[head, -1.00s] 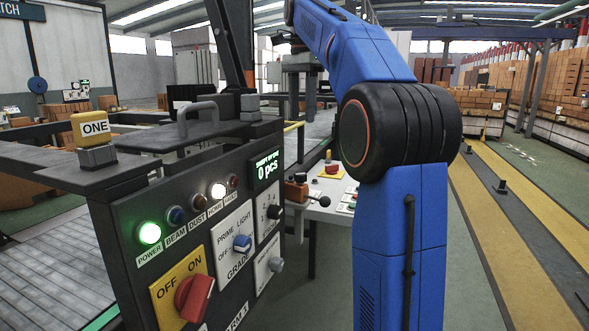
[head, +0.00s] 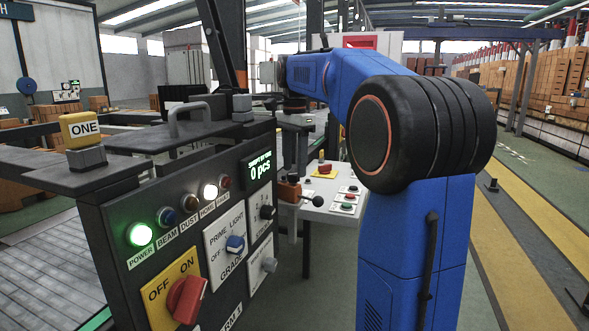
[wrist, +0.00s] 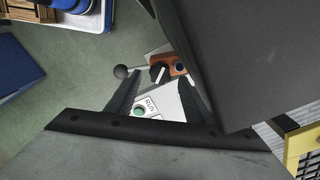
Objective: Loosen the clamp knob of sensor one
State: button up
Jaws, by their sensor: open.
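Sensor one's yellow block (head: 80,128), labelled ONE, sits upright on a grey block (head: 86,158) at the left end of the dark machine frame in the head view. I cannot make out its clamp knob for certain. My gripper (wrist: 160,72) is open, with its two dark fingers apart in the wrist view. Nothing is held between them. Below and beyond the fingers are an orange block (wrist: 172,65) with a black ball lever (wrist: 121,71) and a green RUN button (wrist: 138,109).
A dark control panel (head: 120,235) stands at front left with a red switch (head: 187,299), lit lamps and a display reading 0 pcs. A handle (head: 188,112) rises from its top. A white console (head: 345,199) stands behind it. Open floor lies at the right.

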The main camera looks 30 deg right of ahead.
jog(key=shift+f, duration=0.8)
jog(key=c, duration=1.1)
jog(key=shift+o, duration=0.2)
jog(key=shift+n, duration=0.4)
jog(key=n, duration=0.3)
jog(key=shift+w+n, duration=0.1)
jog(key=shift+n, duration=1.7)
